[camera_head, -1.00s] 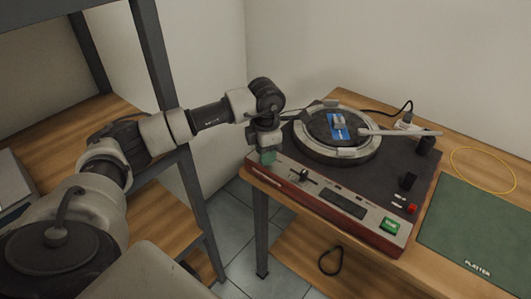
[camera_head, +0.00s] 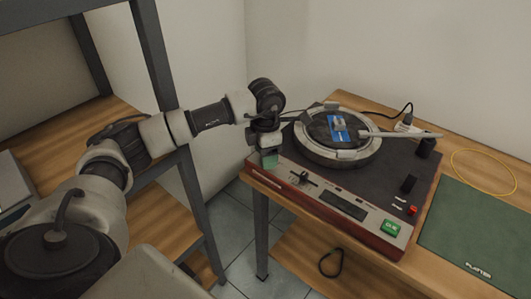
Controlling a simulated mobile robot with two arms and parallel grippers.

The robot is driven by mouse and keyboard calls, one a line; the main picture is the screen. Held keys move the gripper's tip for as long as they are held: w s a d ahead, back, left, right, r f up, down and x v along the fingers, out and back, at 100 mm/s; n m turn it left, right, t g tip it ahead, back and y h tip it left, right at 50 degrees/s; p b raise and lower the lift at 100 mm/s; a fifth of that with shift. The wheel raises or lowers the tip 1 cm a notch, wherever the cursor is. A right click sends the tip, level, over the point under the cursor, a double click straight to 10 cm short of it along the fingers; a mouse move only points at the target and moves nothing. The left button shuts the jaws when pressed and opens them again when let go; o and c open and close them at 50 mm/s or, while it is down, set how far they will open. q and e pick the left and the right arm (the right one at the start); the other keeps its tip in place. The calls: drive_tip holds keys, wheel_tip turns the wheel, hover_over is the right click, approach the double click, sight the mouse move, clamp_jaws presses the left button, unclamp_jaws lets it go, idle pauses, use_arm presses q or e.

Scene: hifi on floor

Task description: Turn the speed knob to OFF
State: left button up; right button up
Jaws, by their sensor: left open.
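The record player (camera_head: 330,190) stands on a wooden table, its control strip along the front. My left gripper (camera_head: 268,159) points down over the left front corner of the deck, its greenish tip close to the panel. It is open. I cannot make out a knob there; the gripper covers that corner, and I cannot tell whether it touches anything. A small black control with a light lever (camera_head: 304,178) sits just right of the gripper. My right gripper is not in view.
A platter (camera_head: 338,140) with a blue label lies under the tonearm (camera_head: 400,134). A green button (camera_head: 389,228) and a red one (camera_head: 412,210) sit at front right. A green mat (camera_head: 480,230) and a yellow ring (camera_head: 484,171) lie to the right. A shelf post stands left.

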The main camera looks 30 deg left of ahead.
use_arm(q)
wheel_tip(320, 180, up, 11)
drive_tip(key=shift+f, duration=0.2)
drive_tip(key=shift+d, duration=0.1)
idle(0.5)
